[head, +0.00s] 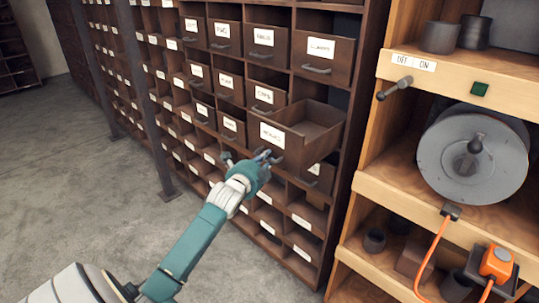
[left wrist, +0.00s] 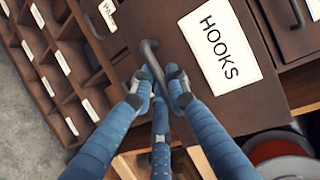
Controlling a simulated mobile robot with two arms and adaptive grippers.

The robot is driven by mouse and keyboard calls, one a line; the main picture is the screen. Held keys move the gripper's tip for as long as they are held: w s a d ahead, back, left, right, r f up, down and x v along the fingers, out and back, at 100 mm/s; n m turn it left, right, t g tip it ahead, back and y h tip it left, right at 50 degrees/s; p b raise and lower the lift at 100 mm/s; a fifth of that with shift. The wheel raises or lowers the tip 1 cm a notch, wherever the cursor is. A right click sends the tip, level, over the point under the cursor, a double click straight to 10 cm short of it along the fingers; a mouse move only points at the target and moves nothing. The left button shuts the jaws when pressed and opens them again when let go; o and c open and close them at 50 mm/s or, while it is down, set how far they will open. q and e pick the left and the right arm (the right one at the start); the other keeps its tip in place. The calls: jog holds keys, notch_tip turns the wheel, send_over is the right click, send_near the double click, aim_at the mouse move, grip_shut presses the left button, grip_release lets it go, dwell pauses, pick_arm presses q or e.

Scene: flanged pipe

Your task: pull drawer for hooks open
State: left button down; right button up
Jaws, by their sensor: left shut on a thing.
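The hooks drawer (head: 295,147) stands pulled out from the dark wooden cabinet (head: 348,135), its inside showing from above. Its white label (head: 272,135) reads HOOKS in the left wrist view (left wrist: 220,45). My left gripper (head: 264,158) is at the lower part of the drawer front. In the left wrist view, its blue fingers (left wrist: 155,88) are shut on the dark curved drawer handle (left wrist: 152,55). The fingers mostly hide the handle in the head view. My right gripper is not in view.
Closed labelled drawers (head: 321,58) sit above and beside the open one, with open cubbies (head: 300,225) below. A light wooden shelf unit (head: 440,215) with a grey reel (head: 473,155) and an orange cable (head: 432,255) stands at right. Grey floor (head: 100,200) is clear at left.

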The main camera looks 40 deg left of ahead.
pick_arm(q)
jog(key=shift+s, duration=0.5)
jog(key=c, duration=1.9)
grip_release()
jog(key=shift+c, duration=0.2)
jog(key=v, duration=1.2)
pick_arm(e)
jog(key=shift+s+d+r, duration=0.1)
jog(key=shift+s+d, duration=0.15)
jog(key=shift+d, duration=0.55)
